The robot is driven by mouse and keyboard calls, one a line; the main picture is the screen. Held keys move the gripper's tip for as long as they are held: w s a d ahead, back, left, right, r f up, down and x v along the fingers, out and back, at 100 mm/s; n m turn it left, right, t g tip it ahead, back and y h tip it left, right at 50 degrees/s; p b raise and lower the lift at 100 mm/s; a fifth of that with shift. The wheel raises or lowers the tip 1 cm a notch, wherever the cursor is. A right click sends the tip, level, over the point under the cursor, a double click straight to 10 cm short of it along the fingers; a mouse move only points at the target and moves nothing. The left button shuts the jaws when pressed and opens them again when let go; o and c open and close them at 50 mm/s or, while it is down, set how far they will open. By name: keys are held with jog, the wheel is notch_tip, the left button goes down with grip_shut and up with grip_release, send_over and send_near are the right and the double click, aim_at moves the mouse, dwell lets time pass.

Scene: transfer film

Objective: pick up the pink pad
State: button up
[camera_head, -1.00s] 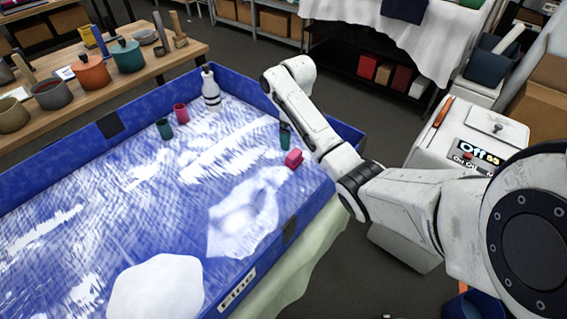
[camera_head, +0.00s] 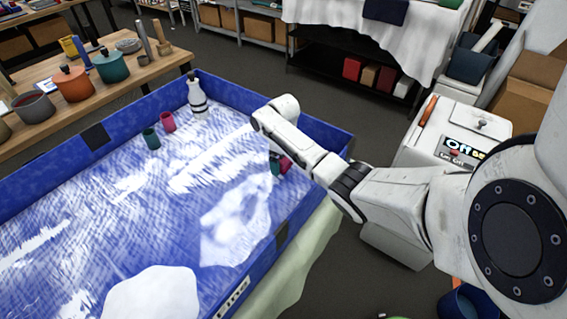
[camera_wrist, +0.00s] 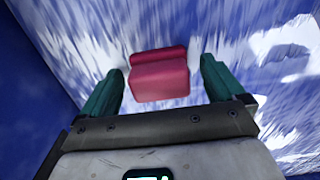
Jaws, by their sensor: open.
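The pink pad (camera_wrist: 160,76) is a small block with a ridge along its far edge, inside the blue tray (camera_head: 88,166). In the head view the pad (camera_head: 285,164) is partly covered by my arm, near the tray's right end. My gripper (camera_wrist: 161,70) has teal fingers, wide open, one on each side of the pad with a gap at both sides. In the head view only a bit of teal finger (camera_head: 276,163) shows beside the pad. I cannot tell whether the fingertips are down at the pad's height.
A white bottle (camera_head: 197,98), a pink cup (camera_head: 168,122) and a teal cup (camera_head: 151,138) stand toward the tray's back. Tray walls rise around the floor. A white machine (camera_head: 430,140) stands right of the tray, and a wooden table (camera_head: 150,72) with pots is behind.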

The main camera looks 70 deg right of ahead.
jog(key=c, duration=1.1)
jog(key=shift+c, duration=0.2)
jog(key=shift+r, duration=0.55)
jog(key=s+a+r+p, duration=0.6)
jog(key=s+a+r, duration=0.3)
jog(key=s+r, duration=0.1)
jog(key=shift+a+r, duration=0.3)
jog(key=shift+r, duration=0.6)
jog(key=shift+s, duration=0.1)
